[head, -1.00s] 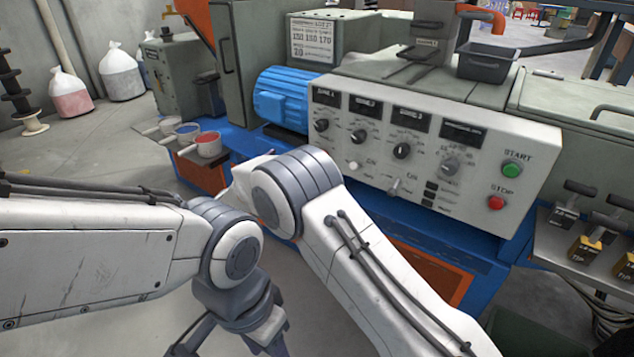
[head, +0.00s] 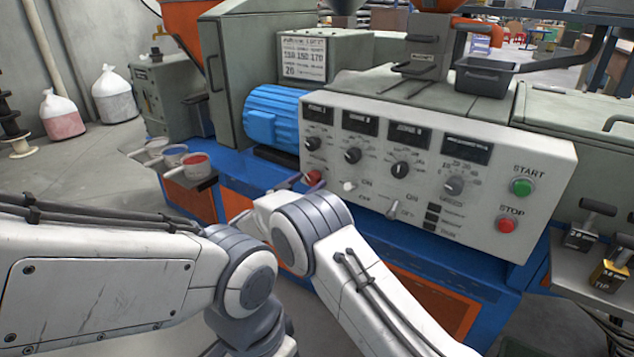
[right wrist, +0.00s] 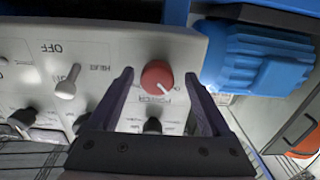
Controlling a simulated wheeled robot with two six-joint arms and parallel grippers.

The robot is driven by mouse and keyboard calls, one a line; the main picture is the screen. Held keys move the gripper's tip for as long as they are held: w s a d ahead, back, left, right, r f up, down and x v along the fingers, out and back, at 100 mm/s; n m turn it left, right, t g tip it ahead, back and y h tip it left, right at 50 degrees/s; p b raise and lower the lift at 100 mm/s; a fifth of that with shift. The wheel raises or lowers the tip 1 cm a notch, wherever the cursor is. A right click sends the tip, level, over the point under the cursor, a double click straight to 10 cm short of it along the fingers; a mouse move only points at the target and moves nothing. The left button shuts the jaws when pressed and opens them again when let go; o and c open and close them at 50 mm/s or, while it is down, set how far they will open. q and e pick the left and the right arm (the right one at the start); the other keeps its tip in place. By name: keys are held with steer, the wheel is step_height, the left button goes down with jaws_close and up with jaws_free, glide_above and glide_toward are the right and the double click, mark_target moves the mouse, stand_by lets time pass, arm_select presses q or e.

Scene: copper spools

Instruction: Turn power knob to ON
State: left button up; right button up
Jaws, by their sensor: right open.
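The red power knob (head: 313,177) sits at the lower left of the control panel (head: 560,165) in the head view. In the right wrist view, which is upside down, the red knob (right wrist: 157,77) has a pale mark at its lower right. My right gripper (right wrist: 158,84) is open, with one dark finger on each side of the knob. I cannot tell whether the fingers touch it. In the head view my right gripper (head: 304,182) is at the panel's lower left corner, partly hidden by its wrist.
A white toggle switch (right wrist: 67,80) is beside the knob, with a second toggle (head: 392,211) farther right. Black dials (head: 353,156) line the panel above. A blue motor (head: 273,115) adjoins the panel's left. Small cups (head: 196,167) stand on a left ledge.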

steer(key=shift+w+d, duration=0.15)
steer(key=shift+d, duration=0.1)
steer(key=shift+d, duration=0.1)
jaws_close()
steer(key=shift+m, duration=0.3)
steer(key=m+b, duration=0.1)
steer(key=m, duration=0.2)
steer(key=shift+m, duration=0.4)
steer(key=m+b, duration=0.2)
steer(key=m, duration=0.2)
steer(key=shift+f, duration=0.15)
steer(key=m+b, duration=0.1)
steer(key=m, duration=0.2)
steer(key=m+b, duration=0.2)
steer(key=shift+a+m, duration=0.2)
steer(key=shift+m, duration=0.2)
steer(key=shift+m+b, duration=1.5)
steer(key=shift+m, duration=0.3)
